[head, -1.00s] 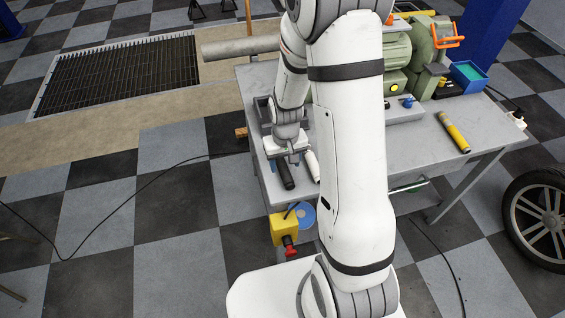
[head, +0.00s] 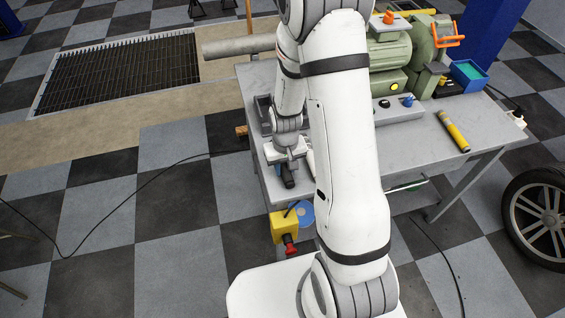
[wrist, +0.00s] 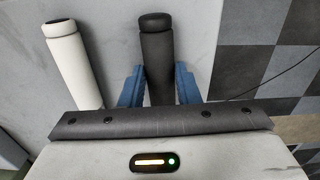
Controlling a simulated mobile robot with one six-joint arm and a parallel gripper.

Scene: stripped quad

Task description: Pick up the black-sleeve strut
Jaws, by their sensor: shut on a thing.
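The black-sleeve strut (wrist: 157,60) stands out in the wrist view as a dark cylinder with a rounded cap. It lies between the two blue fingers of my gripper (wrist: 158,88), which are shut on it. In the head view only the near end of the strut (head: 289,181) shows below my gripper (head: 286,166), at the left end of the grey bench. A white-sleeve strut (wrist: 75,65) with a dark end lies to the left in the wrist view, apart from my fingers. My arm mostly hides it in the head view.
The grey bench (head: 405,152) also bears a green grinder (head: 396,62), a yellow cylinder (head: 452,130) and a blue bin (head: 468,75). A dark tray (head: 263,110) lies near my wrist.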

